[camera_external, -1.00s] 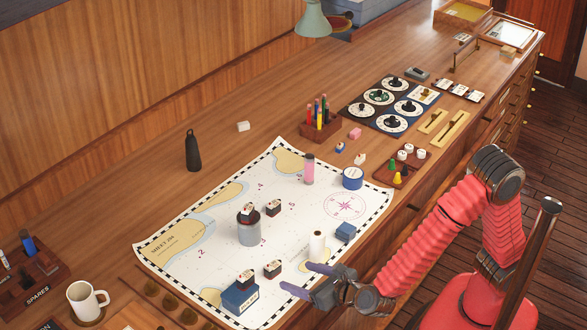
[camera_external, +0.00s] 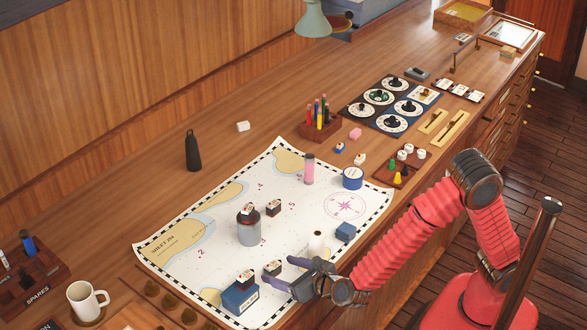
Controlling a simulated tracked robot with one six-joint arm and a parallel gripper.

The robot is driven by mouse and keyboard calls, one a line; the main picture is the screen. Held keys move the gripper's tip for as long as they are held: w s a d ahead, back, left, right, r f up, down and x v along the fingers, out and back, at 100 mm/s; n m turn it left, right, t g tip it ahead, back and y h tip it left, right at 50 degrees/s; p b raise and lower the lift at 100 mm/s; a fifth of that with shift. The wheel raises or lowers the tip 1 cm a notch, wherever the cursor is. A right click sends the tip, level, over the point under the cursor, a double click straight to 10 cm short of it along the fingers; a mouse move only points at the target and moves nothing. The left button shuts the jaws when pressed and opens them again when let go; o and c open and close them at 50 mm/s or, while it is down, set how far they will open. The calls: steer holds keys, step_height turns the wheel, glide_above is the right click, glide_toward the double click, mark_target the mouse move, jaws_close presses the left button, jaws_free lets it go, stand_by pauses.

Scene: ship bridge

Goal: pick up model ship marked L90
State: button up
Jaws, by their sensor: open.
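Several small dark model ships with white tops show in the external view; their marks are too small to read, so I cannot tell which is L90. One ship (camera_external: 272,268) lies on the chart right at my gripper's fingertips. A second ship (camera_external: 246,277) sits on a blue box (camera_external: 239,299). A third ship (camera_external: 274,208) lies on the chart, and another ship (camera_external: 248,210) is on top of a grey cylinder (camera_external: 249,233). My gripper (camera_external: 277,272) is open and empty, its purple fingers pointing left, low over the chart. Whether the fingers straddle the nearest ship is unclear.
The chart (camera_external: 212,245) also bears a white cylinder (camera_external: 316,243) close behind my gripper, a small blue block (camera_external: 345,232), a pink-filled tube (camera_external: 309,169) and a round blue tin (camera_external: 352,178). A mug (camera_external: 86,299) stands left. The chart's centre has free room.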

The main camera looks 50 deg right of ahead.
mark_target(277, 268)
steer(key=x, duration=0.4)
steer(key=shift+w+d, duration=0.1)
steer(key=shift+w, duration=0.05)
stand_by(0.4)
steer(key=c, duration=1.1)
